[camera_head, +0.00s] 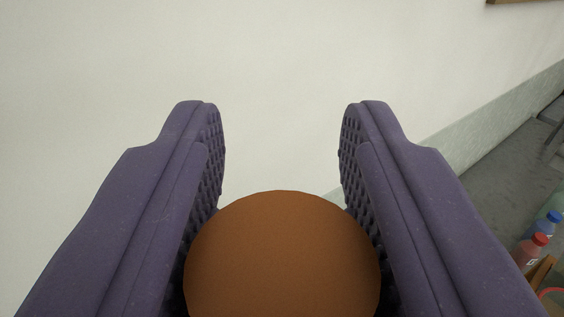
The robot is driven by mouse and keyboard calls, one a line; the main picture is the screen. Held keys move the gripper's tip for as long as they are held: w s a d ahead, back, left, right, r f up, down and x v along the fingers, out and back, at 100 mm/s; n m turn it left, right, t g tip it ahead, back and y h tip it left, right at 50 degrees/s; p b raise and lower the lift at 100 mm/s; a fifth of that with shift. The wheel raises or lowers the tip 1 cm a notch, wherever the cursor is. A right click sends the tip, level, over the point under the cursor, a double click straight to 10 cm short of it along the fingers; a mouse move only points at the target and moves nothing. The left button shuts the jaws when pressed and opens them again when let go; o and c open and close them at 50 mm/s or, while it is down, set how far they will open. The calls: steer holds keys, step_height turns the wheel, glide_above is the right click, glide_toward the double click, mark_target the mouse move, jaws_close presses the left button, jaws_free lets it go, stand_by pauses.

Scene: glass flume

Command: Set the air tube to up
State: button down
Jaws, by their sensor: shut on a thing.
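My gripper (282,115) has two purple fingers with studded inner pads, pointing away from the camera. It is shut on a smooth, brown-orange round thing (282,260), which sits low between the fingers, nearer the camera than the fingertips. Its lower part is cut off by the picture's bottom edge, and its sides meet the pads. I cannot tell whether this round thing is part of the air tube. No other part that I can make out as the air tube shows.
A pale wall (280,60) fills most of the view beyond the fingertips. A grey floor (495,150) shows at the right. Bottles with a red cap (540,239) and a blue cap (554,216) stand at the lower right, by a wooden edge.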

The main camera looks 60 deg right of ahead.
steer(key=c, duration=0.7)
jaws_free()
steer(key=shift+r, duration=0.3)
steer(key=shift+c, duration=0.2)
steer(key=shift+f, duration=0.1)
steer(key=shift+a, duration=0.15)
steer(key=b+v, duration=0.1)
steer(key=v, duration=0.6)
steer(key=shift+s+a, duration=0.15)
steer(key=shift+a, duration=0.1)
